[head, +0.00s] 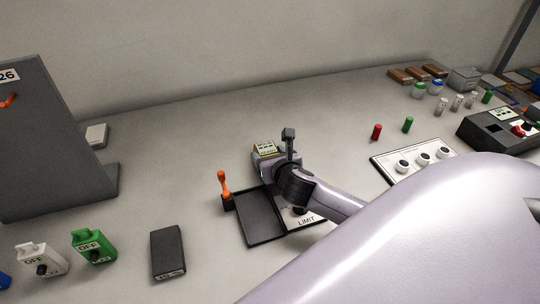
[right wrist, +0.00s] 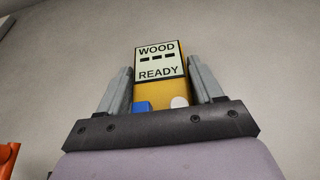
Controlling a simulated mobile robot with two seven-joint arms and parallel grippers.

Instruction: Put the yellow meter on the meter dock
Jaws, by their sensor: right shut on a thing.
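The yellow meter (right wrist: 160,95) is between the two fingers of my right gripper (right wrist: 162,78) in the right wrist view. Its screen reads "WOOD" and "READY", and a blue and a white button show below. In the head view the meter (head: 265,149) is at the tip of my right gripper (head: 268,160), just behind a black tray (head: 262,217) with a "LIMIT" label beside it. I cannot tell whether the meter touches the table. No part is clearly marked as the meter dock; my right arm hides some of the tray station. My left gripper is not in view.
An orange-handled lever (head: 223,184) stands at the tray's left. A white knob panel (head: 412,160) is right. The table behind the meter is clear.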

